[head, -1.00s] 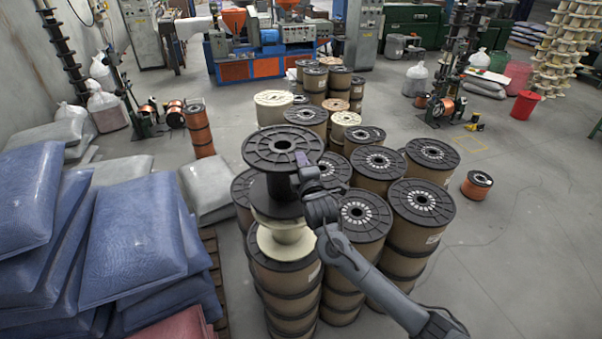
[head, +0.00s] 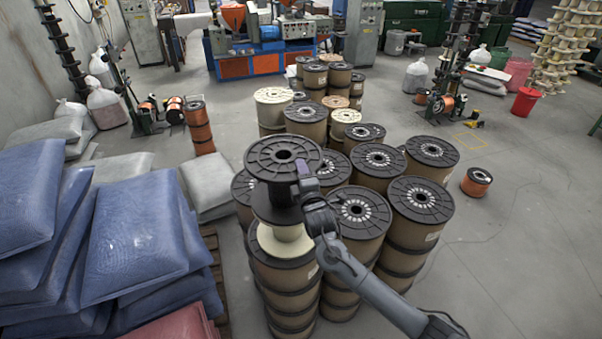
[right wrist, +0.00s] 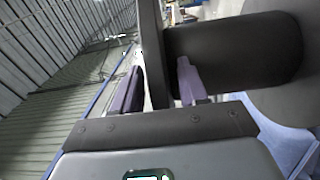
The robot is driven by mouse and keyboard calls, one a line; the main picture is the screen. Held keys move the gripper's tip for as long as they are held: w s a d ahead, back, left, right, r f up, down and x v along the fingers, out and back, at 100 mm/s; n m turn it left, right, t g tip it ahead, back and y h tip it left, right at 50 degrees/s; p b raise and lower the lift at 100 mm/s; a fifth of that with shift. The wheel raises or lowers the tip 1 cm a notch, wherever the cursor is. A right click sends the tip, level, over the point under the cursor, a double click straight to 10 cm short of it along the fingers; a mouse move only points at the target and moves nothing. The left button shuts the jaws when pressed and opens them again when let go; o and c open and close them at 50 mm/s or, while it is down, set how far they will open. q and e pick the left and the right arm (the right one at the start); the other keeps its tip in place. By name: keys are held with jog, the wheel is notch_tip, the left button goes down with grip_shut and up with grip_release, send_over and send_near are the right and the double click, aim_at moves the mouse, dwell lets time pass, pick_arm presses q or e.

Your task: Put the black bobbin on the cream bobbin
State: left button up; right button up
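The black bobbin (head: 283,157), level with its axis upright, sits directly above the cream bobbin (head: 285,242) on the near left stack. Its lower flange covers the cream bobbin's top; whether they touch is hard to tell. My right gripper (head: 303,176) is at the right rim of the black bobbin's upper flange. In the right wrist view the flange of the black bobbin (right wrist: 152,45) stands between the two fingers of my right gripper (right wrist: 158,85); slight gaps beside it make the contact hard to judge. My left gripper is not seen.
The cream bobbin stands on a brown spool stack (head: 290,290). Taller black-flanged spools (head: 378,158) crowd close on the right and behind. Blue sacks (head: 130,235) fill the left. Open floor (head: 530,240) lies to the right.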

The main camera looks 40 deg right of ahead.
jog(key=shift+r, duration=0.1)
jog(key=b+v, duration=0.2)
jog(key=v, duration=1)
jog(key=s+a+f+m+g+y, duration=0.3)
jog(key=s+a+f, duration=0.3)
jog(key=f, duration=0.2)
jog(key=s+a+f+m+g+y, duration=0.2)
jog(key=s+a+f+g+y, duration=0.15)
jog(key=s+a+f, duration=0.35)
jog(key=s+a+f+m+g+y, duration=0.1)
jog(key=s+a+f+m+g, duration=0.1)
jog(key=s, duration=0.5)
jog(key=s+a+f+m+g+y, duration=0.1)
jog(key=s+a+f+m+g, duration=0.1)
jog(key=s, duration=0.5)
notch_tip(320, 180, down, 2)
jog(key=shift+s+f+m+g, duration=0.2)
jog(key=shift+m+g, duration=0.6)
jog(key=shift+g, duration=0.15)
jog(key=shift+r, duration=0.1)
notch_tip(320, 180, up, 8)
jog(key=p, duration=0.8)
